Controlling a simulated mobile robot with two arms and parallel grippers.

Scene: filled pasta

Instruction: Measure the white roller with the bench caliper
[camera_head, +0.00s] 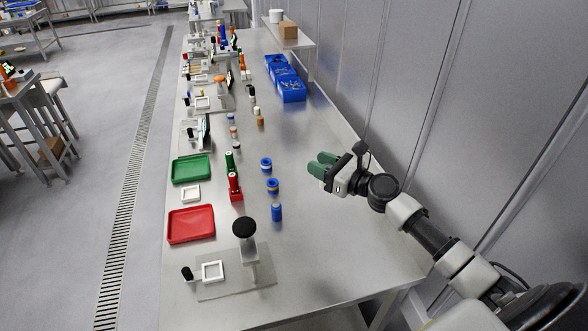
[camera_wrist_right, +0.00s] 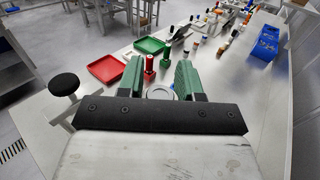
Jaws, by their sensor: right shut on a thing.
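My right gripper (camera_head: 318,168) has green fingers and is above the right side of the bench. In the right wrist view its fingers (camera_wrist_right: 160,85) are shut on a round pale grey-white piece (camera_wrist_right: 160,93), seen end-on, which looks like the white roller. In the head view the fingers hide this piece. A device with a black round head on a pale post (camera_head: 245,240) stands on a grey plate at the near end of the bench. It also shows at left in the wrist view (camera_wrist_right: 66,88). I cannot tell whether it is the bench caliper. My left gripper is not in view.
A red tray (camera_head: 191,224) and a green tray (camera_head: 191,169) lie along the left edge. A red holder (camera_head: 236,193), blue rings (camera_head: 272,185) and a blue cylinder (camera_head: 277,212) stand mid-bench. Blue bins (camera_head: 292,91) are farther back. A wall runs along the right.

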